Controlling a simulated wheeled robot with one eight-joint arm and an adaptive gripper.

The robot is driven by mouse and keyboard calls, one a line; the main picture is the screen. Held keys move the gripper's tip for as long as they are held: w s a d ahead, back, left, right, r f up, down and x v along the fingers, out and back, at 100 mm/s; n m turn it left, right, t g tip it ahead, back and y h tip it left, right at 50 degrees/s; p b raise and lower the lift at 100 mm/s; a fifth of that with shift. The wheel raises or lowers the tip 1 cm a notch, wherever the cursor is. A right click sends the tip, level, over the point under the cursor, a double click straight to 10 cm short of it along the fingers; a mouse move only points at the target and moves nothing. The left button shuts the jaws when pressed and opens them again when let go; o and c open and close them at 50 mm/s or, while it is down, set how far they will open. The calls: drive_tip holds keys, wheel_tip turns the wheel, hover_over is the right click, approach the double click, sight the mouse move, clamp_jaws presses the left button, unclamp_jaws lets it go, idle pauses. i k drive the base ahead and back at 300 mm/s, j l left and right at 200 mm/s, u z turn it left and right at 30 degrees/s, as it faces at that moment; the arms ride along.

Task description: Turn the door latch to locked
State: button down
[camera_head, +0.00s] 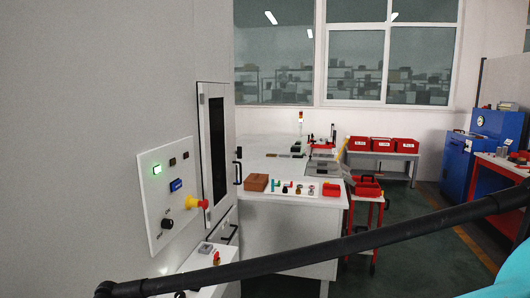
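A machine door (203,160) with a tall dark window stands at the left of the middle, seen at a steep angle, and looks shut. On its right edge are a black vertical handle (238,172) and a small dark part (239,153) just above it. I cannot tell which of these is the latch, or how it is turned. My gripper is not in this view.
A control panel (169,200) left of the door has a lit green button, a blue switch, a black knob and a red emergency stop (196,202). A white bench (290,200) stands beyond the door. A black tube crosses the foreground. Green floor (420,265) lies clear at right.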

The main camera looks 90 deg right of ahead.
sight(240, 151)
drive_tip(key=k+l+z, duration=0.2)
drive_tip(key=z, duration=0.25)
drive_tip(key=k+l+z, duration=0.25)
drive_tip(key=z, duration=0.25)
drive_tip(key=k+l+z, duration=0.15)
drive_tip(key=l+z, duration=0.3)
drive_tip(key=z, duration=0.95)
drive_tip(key=i+l+u, duration=0.1)
drive_tip(key=i+l, duration=0.25)
drive_tip(key=i, duration=0.2)
drive_tip(key=i+l, duration=0.35)
drive_tip(key=i, duration=0.2)
drive_tip(key=u, duration=0.05)
